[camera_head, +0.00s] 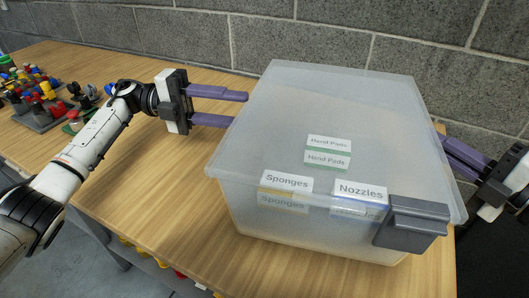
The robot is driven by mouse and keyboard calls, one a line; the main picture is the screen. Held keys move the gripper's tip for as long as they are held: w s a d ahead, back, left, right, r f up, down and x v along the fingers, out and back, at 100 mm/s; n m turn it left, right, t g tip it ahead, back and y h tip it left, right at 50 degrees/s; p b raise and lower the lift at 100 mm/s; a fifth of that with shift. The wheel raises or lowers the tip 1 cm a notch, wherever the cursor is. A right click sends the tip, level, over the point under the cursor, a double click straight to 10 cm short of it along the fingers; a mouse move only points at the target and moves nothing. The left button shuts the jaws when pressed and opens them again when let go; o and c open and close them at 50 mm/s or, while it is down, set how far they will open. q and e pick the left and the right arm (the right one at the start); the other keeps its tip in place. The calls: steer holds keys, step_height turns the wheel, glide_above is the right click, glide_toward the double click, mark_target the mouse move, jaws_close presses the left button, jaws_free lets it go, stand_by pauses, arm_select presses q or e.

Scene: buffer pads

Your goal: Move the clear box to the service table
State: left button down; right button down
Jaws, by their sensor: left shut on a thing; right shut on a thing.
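The clear box (300,100) is a large translucent lidded bin on the wooden table (130,185), with a dark grey latch (412,223) at its front right. Labels reading Sponges, Nozzles and Hand Pads show on or through it. My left gripper (246,109) has its purple fingers against the box's left side and is shut on it. My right gripper (446,147) is shut on the box's right side, its fingertips partly hidden behind the box. I cannot tell whether the box's underside touches the table.
Several colourful small parts in grey holders (38,105) stand on the table at the far left. A grey block wall (190,40) runs close behind the table. The wood between the holders and the box is mostly clear. Coloured items show below the table's front edge.

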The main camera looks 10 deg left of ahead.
arm_select(q)
steer(key=shift+f+b, duration=0.45)
steer(key=shift+f, duration=0.05)
arm_select(e)
steer(key=shift+d+f, duration=0.15)
steer(key=shift+f, duration=0.3)
arm_select(q)
steer(key=c, duration=1.3)
jaws_free()
arm_select(e)
steer(key=c, duration=2.1)
jaws_free()
arm_select(q)
steer(key=shift+o, duration=0.9)
arm_select(e)
steer(key=shift+o, duration=0.9)
arm_select(q)
steer(key=a, duration=0.8)
arm_select(e)
steer(key=v, duration=1.2)
